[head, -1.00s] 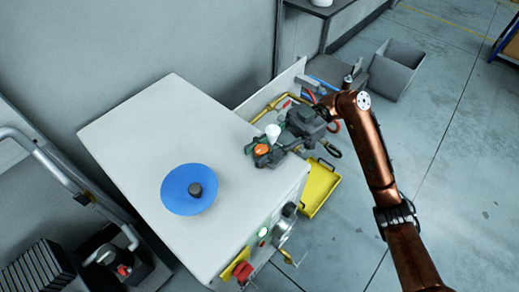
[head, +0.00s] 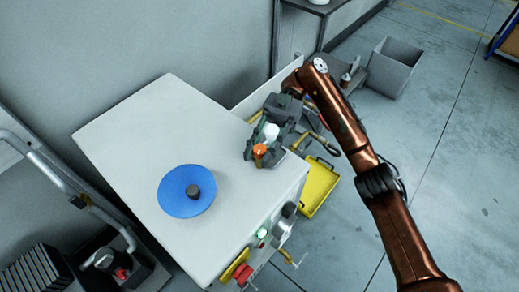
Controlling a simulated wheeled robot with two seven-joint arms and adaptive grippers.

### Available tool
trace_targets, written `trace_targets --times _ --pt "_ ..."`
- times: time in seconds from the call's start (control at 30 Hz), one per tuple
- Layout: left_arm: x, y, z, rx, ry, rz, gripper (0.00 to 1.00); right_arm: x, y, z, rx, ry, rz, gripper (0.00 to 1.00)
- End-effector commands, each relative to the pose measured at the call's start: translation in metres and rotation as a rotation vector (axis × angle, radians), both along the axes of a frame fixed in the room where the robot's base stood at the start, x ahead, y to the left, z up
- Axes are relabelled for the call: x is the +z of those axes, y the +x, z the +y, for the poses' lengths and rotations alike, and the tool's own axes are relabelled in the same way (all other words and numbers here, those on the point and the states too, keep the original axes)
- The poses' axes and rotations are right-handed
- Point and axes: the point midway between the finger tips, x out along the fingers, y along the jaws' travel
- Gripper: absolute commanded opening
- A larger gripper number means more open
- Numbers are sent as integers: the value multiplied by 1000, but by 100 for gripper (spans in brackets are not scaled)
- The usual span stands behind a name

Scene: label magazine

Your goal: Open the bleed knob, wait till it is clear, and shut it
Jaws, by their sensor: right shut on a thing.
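The orange knob (head: 260,151) sits at the right edge of the pale cabinet top. My right gripper (head: 257,152) is shut on it, its dark fingers at the knob's sides. A small white part (head: 271,132) shows just behind the knob, between the gripper's dark parts. The gripper's body hides most of the fitting and pipework behind, so I cannot see any flow there. My left gripper is out of view.
A blue disc with a dark hub (head: 187,191) lies on the cabinet top (head: 130,150). A yellow tray (head: 318,187) is on the floor beside the cabinet. A red knob (head: 243,273) is on the cabinet front. A grey bin (head: 395,68) stands farther back.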

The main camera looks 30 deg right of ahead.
Motion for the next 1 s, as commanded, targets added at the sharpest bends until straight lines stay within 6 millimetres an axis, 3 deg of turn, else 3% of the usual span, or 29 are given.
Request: trace_targets --times 0.47,0.5,0.73,1.0 --pt "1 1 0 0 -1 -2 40 -3 1 -1 1 -1 7 0" --pt "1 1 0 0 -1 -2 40 -3 1 -1 1 -1 7 26" --pt "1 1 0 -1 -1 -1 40 -2 0 -1 1 0 5 41" --pt "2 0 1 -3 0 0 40 0 0 -1 1 1 3 41"
